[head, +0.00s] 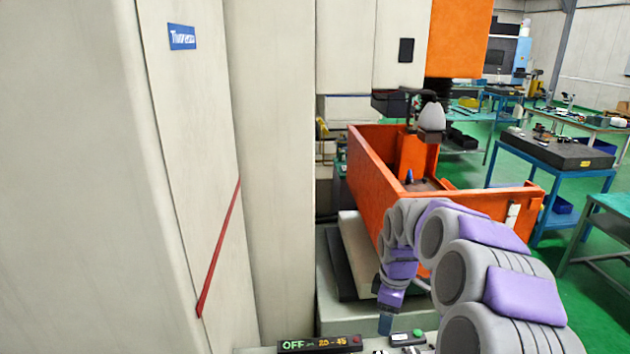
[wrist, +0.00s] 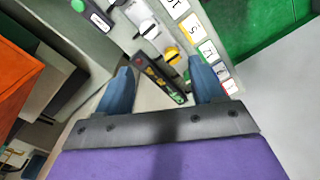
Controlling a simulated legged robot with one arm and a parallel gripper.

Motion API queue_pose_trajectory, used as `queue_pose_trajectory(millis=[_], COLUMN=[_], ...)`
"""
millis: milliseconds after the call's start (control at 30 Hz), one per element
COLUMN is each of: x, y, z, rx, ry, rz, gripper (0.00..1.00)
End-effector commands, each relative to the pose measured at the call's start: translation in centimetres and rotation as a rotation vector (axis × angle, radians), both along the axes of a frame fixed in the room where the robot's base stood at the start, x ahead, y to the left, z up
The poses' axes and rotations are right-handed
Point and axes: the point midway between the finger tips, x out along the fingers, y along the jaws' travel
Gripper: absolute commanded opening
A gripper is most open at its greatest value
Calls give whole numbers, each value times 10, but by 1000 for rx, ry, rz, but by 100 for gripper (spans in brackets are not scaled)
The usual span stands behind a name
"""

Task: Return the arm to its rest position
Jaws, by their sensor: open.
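My arm, in grey and purple segments, arches from the lower right of the head view, and its end hangs downward. My gripper (head: 386,324) points down above the panel strip at the bottom edge. In the wrist view my gripper (wrist: 160,76) has its two blue fingers spread apart. A dark display bar (wrist: 163,82) shows between them, and I see nothing held. In the head view the display bar (head: 320,344) reads "OFF" in green beside orange digits.
Switches with yellow parts (wrist: 171,54) and numbered tags (wrist: 194,27) lie close by. An orange tank (head: 365,180) stands behind my arm. A tall beige cabinet (head: 80,180) fills the left. Green floor (head: 590,300) shows at right.

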Motion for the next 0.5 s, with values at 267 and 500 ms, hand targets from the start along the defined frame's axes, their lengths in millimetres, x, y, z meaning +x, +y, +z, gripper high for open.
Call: queue_pose_trajectory(millis=[267, 500], x=[-88, -175], y=[38, 56], z=[20, 21], rx=[13, -9], ry=[33, 71], rz=[-217, -447], gripper=[68, 68])
